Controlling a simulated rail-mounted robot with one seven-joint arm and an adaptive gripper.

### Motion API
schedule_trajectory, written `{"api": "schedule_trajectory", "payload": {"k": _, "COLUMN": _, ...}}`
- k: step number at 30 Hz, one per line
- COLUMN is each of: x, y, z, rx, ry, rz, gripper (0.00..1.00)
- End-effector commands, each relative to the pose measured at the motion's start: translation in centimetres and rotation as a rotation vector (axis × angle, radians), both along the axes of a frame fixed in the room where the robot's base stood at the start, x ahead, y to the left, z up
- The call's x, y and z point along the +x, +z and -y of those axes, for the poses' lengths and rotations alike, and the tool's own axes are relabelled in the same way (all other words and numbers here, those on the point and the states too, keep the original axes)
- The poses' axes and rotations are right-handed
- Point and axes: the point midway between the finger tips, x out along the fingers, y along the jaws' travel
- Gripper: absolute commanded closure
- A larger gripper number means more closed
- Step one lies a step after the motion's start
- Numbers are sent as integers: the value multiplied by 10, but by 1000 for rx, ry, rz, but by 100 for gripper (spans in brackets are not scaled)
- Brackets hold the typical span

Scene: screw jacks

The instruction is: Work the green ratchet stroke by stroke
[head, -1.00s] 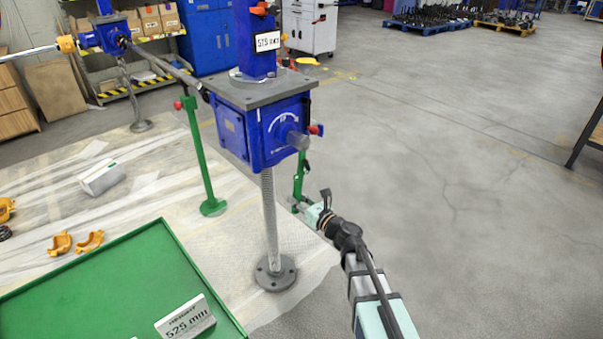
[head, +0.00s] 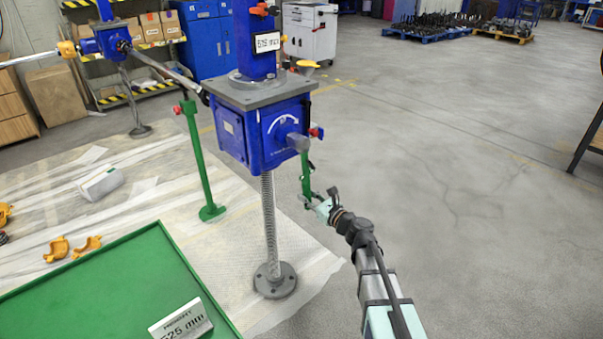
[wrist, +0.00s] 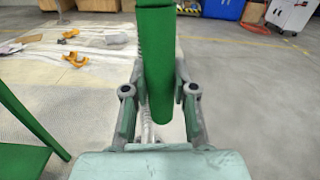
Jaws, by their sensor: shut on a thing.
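The green ratchet (head: 306,182) hangs down at the right side of the blue screw jack gearbox (head: 262,130). My gripper (head: 318,204) is at its lower end, and its fingers are shut on the handle. In the wrist view the green handle (wrist: 155,70) runs up between both fingers, which press it from each side. The upper end of the ratchet is partly hidden behind the gearbox. The jack's threaded screw (head: 268,225) stands on a round grey foot (head: 275,280). A white label with a millimetre reading (head: 267,42) is on the blue column above.
A green tray (head: 110,290) with a height sign (head: 181,322) is at the lower left. Orange clamps (head: 72,247) and a white box (head: 99,183) lie on the sheet. The floor to the right is clear.

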Motion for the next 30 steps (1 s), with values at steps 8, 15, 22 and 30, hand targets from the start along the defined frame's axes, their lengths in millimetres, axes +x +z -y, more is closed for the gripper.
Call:
{"api": "schedule_trajectory", "payload": {"k": 8, "x": 9, "y": 3, "z": 5, "rx": -24, "ry": 1, "rz": 35, "gripper": 100}}
{"api": "schedule_trajectory", "payload": {"k": 15, "x": 28, "y": 9, "z": 23, "rx": -116, "ry": 2, "rz": 134, "gripper": 100}}
{"api": "schedule_trajectory", "payload": {"k": 22, "x": 31, "y": 12, "z": 27, "rx": -137, "ry": 2, "rz": 156, "gripper": 100}}
{"api": "schedule_trajectory", "payload": {"k": 30, "x": 36, "y": 13, "z": 31, "rx": -154, "ry": 1, "rz": 174, "gripper": 100}}
